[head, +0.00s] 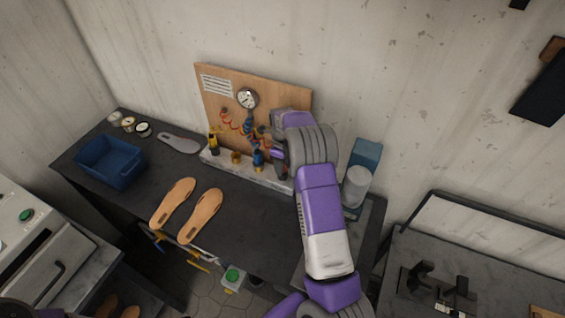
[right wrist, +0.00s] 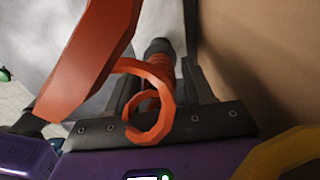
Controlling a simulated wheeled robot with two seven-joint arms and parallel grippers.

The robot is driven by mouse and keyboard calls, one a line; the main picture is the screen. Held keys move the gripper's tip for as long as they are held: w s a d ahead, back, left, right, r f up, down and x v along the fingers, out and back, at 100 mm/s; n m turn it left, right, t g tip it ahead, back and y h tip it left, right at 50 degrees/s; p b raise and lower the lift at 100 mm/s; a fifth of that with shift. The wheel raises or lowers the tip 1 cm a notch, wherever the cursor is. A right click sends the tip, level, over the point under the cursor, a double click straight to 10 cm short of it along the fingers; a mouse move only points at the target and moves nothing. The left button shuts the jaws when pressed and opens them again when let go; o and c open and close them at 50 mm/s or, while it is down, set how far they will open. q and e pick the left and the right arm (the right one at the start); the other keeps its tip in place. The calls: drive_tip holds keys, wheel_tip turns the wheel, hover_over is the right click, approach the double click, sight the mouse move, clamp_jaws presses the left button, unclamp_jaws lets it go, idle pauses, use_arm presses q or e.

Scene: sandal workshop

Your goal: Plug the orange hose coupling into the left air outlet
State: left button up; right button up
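In the right wrist view the orange hose coupling (right wrist: 165,72) has a dark tip and sits between the two dark fingers of my right gripper (right wrist: 160,60), which look closed on it. The orange coiled hose (right wrist: 92,50) loops close to the camera and hides part of the grip. In the head view my right arm reaches to the wooden air board (head: 280,90), with the gripper partly hidden by its own wrist. The outlets on the board are too small and covered to tell apart; I cannot pick out the left one.
The board carries a round gauge (head: 246,98) and stands over a pale ledge (head: 222,158) with several small tools. Two tan soles (head: 201,216), a grey insole (head: 179,143) and a blue bin (head: 111,161) lie on the dark bench. A white cylinder (head: 356,186) stands right of my arm.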

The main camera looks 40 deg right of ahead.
drive_tip(key=c, duration=0.7)
wheel_tip(320, 180, up, 13)
drive_tip(key=p, duration=0.9)
drive_tip(key=shift+p, duration=0.35)
